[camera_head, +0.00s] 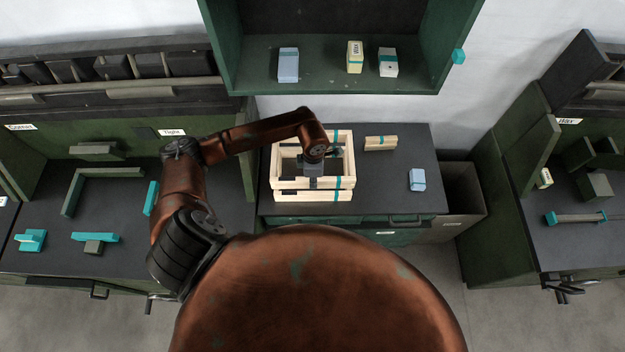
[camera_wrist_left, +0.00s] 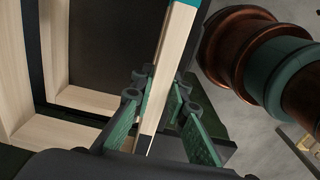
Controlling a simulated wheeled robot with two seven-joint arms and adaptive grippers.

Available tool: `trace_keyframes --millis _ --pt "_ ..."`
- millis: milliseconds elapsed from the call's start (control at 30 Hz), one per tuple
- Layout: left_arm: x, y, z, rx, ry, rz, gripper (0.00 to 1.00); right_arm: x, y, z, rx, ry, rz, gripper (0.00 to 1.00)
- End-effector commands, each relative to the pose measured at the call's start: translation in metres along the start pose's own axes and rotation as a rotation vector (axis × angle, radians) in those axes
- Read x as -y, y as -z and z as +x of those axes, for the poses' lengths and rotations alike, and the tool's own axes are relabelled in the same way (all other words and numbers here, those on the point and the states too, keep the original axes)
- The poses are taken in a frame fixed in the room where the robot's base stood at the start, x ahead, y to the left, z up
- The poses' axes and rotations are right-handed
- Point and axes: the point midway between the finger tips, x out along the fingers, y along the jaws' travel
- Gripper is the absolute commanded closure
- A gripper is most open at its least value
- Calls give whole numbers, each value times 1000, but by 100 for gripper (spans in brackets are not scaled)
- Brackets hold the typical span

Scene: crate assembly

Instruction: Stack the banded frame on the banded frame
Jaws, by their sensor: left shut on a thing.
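Two pale wooden frames with teal bands show on the middle bench in the head view, the upper frame (camera_head: 290,184) directly over the lower frame (camera_head: 295,197). They are roughly aligned. I cannot tell whether they touch all round. My left gripper (camera_head: 313,182) reaches over the near side of the upper frame and is shut on its near slat. In the left wrist view my left gripper (camera_wrist_left: 153,118) has its green pads on both sides of a pale slat (camera_wrist_left: 168,70) with a teal band at the top. My right gripper is not in view.
A small banded wood stack (camera_head: 380,143) and a pale blue block (camera_head: 417,180) lie on the dark bench (camera_head: 395,200) to the right. A green shelf (camera_head: 320,82) with several small blocks hangs behind. Teal-marked parts lie on the left bench (camera_head: 50,255).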

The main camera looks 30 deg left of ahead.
Motion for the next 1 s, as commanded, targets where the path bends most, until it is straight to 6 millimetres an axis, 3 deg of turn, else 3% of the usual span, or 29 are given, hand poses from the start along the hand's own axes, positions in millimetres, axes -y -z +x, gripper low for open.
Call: trace_keyframes --millis 500,1000 --pt "-1 0 45 -1 -2 1 100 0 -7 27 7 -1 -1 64" --pt "0 0 48 1 -1 0 100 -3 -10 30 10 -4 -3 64"
